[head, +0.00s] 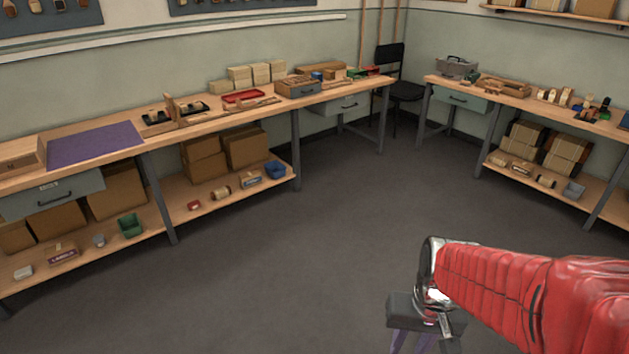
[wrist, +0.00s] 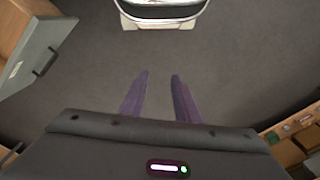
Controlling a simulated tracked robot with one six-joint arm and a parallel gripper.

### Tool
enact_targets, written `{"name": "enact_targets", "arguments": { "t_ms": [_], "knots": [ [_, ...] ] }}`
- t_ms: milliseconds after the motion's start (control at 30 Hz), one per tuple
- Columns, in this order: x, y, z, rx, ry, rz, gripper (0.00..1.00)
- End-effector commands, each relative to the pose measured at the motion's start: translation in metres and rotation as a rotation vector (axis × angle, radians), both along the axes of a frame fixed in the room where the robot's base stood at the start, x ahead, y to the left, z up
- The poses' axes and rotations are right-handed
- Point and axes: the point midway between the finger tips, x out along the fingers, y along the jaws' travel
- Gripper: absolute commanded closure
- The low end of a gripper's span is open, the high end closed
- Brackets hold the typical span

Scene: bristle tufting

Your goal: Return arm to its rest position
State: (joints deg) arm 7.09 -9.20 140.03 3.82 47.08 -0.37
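My arm, in a red ribbed sleeve, reaches in from the right edge of the head view. My gripper (head: 414,342) hangs at the lower right of the head view, over the grey floor (head: 310,240) and away from both benches. Its two purple fingers run down to the bottom edge, where the tips are cut off. Nothing is held.
A long workbench (head: 225,118) runs along the left wall, with a purple mat (head: 95,146), boxes and trays. A second bench (head: 520,101) stands at the right, with shelves below. A black chair (head: 402,88) stands in the corner. The floor between is clear.

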Motion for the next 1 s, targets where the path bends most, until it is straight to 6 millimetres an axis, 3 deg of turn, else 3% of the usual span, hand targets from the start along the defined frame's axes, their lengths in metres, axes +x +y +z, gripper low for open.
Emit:
{"name": "enact_targets", "arguments": {
  "t_ms": [300,800,1000],
  "knots": [
    [-0.020,0.005,0.051,-0.045,-0.101,0.059,0.71],
    [-0.032,0.019,0.129,-0.086,-0.380,0.124,0.71],
    [-0.036,0.025,0.148,-0.088,-0.449,0.140,0.71]
  ]
}}
